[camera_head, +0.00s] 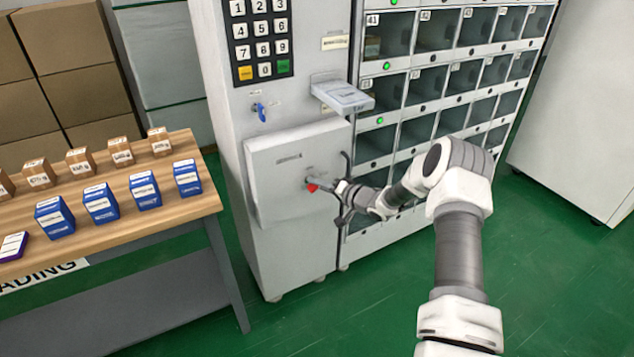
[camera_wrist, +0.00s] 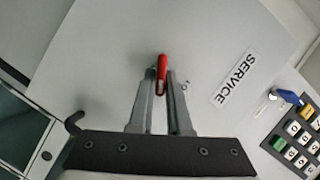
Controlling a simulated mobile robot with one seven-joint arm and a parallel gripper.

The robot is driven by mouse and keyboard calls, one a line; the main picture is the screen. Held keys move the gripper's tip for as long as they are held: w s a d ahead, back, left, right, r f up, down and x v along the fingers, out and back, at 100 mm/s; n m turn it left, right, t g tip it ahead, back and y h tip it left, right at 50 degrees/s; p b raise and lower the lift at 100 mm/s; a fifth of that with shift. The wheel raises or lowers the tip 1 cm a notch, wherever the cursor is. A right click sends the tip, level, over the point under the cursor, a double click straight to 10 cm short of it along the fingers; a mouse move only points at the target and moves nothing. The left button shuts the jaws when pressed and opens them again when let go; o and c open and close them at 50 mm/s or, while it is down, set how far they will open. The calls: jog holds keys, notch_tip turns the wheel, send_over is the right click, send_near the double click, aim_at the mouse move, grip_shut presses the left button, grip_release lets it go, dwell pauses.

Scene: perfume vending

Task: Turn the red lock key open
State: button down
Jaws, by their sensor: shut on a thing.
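The red lock key (camera_wrist: 162,68) sits on a light grey panel (camera_wrist: 120,55) marked SERVICE. In the head view the key (camera_head: 311,187) is a small red spot on the lower front of the vending machine. My gripper (camera_wrist: 163,75) is shut on the key, with one finger on each side of it. In the head view my gripper (camera_head: 322,187) reaches the panel from the right. The lock behind the key is mostly hidden by the key and fingers.
A blue key (camera_head: 261,112) sits above the panel, under a keypad (camera_head: 262,40). A small shelf (camera_head: 342,95) juts out above my gripper. Open compartments (camera_head: 436,32) lie to the right. A wooden table (camera_head: 110,195) with several boxes stands left.

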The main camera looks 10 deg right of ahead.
jog(key=m+b, duration=0.1)
jog(key=m+y, duration=0.1)
jog(key=shift+d+f+m+b, duration=0.1)
jog(key=shift+f+m+b, duration=0.25)
jog(key=shift+m, duration=0.05)
jog(key=shift+m+t+y+b, duration=0.5)
jog(key=shift+m+y+b, duration=0.15)
jog(key=shift+m, duration=0.45)
jog(key=c, duration=0.9)
grip_release()
jog(key=p+v, duration=0.2)
jog(key=v, duration=1.5)
jog(key=shift+s, duration=0.25)
jog(key=shift+r, duration=0.1)
